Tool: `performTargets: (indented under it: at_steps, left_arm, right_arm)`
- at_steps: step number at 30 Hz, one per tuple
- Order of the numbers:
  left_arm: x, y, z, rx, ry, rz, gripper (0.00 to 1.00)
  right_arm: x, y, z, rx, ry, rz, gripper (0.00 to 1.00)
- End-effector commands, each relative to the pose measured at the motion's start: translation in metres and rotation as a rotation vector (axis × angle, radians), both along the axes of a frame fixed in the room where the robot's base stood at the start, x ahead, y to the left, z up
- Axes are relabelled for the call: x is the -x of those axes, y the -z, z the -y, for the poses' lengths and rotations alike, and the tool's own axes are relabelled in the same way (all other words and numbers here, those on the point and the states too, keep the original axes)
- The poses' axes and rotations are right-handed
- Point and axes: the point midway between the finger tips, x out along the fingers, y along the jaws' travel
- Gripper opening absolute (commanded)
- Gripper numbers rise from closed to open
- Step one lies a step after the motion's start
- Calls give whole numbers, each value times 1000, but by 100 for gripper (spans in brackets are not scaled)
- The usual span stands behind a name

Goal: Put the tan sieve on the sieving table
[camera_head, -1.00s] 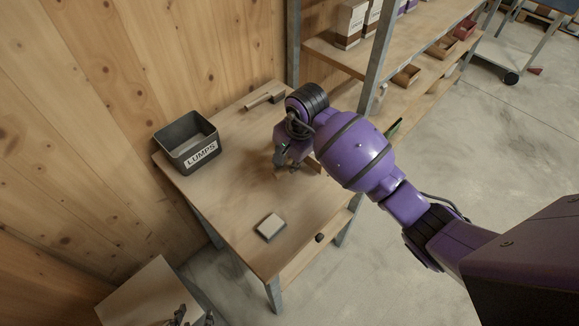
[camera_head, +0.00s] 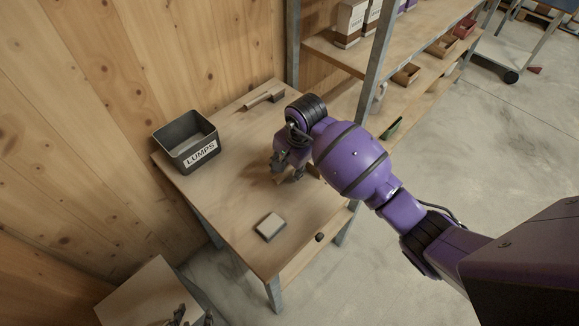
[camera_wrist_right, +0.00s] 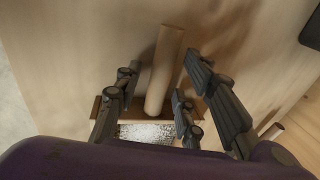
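The tan sieve shows in the right wrist view as a round wooden handle (camera_wrist_right: 165,70) and a brown frame with a pale speckled mesh. It lies on the sieving table (camera_head: 225,205). In the head view my arm hides most of it. My right gripper (camera_head: 287,175) is low over the table. In the right wrist view its fingers (camera_wrist_right: 160,90) stand on both sides of the handle, with gaps visible, so it looks open. My left gripper (camera_head: 178,316) shows only as dark parts at the bottom edge of the head view.
A dark box labelled LUMPS (camera_head: 190,143) stands at the table's back left. A brush (camera_head: 264,97) lies at the back. A pale-topped block (camera_head: 270,226) and a small dark knob (camera_head: 320,237) are near the front. A shelf unit (camera_head: 345,62) stands behind on the right.

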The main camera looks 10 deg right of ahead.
Motion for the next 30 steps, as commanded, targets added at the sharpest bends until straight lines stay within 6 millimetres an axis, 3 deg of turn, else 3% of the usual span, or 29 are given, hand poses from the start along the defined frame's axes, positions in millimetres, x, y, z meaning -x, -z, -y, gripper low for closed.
performTargets:
  at_steps: [5,18,24,30]
  left_arm:
    - [-1,-3,-1,-1,0,4,40]
    - [-2,-6,4,9,-5,6,40]
    - [-3,-6,6,13,-8,6,40]
    - [-2,-5,6,13,-8,5,40]
  right_arm:
    - [0,-17,2,1,0,6,36]
    - [16,-103,11,2,-1,4,36]
    - [21,-119,12,1,-1,-1,36]
    - [21,-121,13,0,0,-2,36]
